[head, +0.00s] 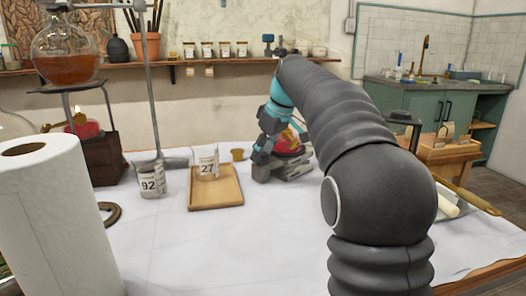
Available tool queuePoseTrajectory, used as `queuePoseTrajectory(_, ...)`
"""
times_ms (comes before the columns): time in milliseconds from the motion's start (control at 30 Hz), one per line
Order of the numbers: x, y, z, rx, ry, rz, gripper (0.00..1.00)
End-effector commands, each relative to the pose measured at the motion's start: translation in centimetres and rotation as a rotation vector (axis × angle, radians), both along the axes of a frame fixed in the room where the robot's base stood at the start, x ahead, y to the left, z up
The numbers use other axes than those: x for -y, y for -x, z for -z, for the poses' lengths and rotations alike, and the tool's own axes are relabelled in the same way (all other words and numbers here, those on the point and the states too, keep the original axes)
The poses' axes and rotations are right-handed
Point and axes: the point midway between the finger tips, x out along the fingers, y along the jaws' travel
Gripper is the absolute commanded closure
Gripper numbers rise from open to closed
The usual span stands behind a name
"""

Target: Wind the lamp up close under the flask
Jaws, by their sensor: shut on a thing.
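A round flask (66,62) of amber-red liquid sits on a dark stand at the far left. A red lamp with a lit flame (84,127) stands beneath it on a dark brown box (104,160), with a clear gap below the flask. My gripper (280,165) is low over the table in the middle, well right of that lamp. It is shut beside a second red vessel with a brass-coloured top (288,143), partly hidden by my gripper. The grey shapes below it blend with my fingers. I cannot make out which part my jaws hold.
A wooden board (216,198) carries a beaker marked 27 (208,164); a beaker marked 92 (152,180) stands left of it. A paper roll (55,220) fills the front left. A metal rod stand (150,90) rises behind. The white tabletop is clear at front middle.

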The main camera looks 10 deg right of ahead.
Motion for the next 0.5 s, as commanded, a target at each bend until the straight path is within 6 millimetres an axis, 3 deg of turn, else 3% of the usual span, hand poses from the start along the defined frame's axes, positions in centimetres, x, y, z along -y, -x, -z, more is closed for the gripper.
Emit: queuePoseTrajectory(500, -0.33, 0.18, -0.23, 0.000, 0.000, 0.364, 0.92)
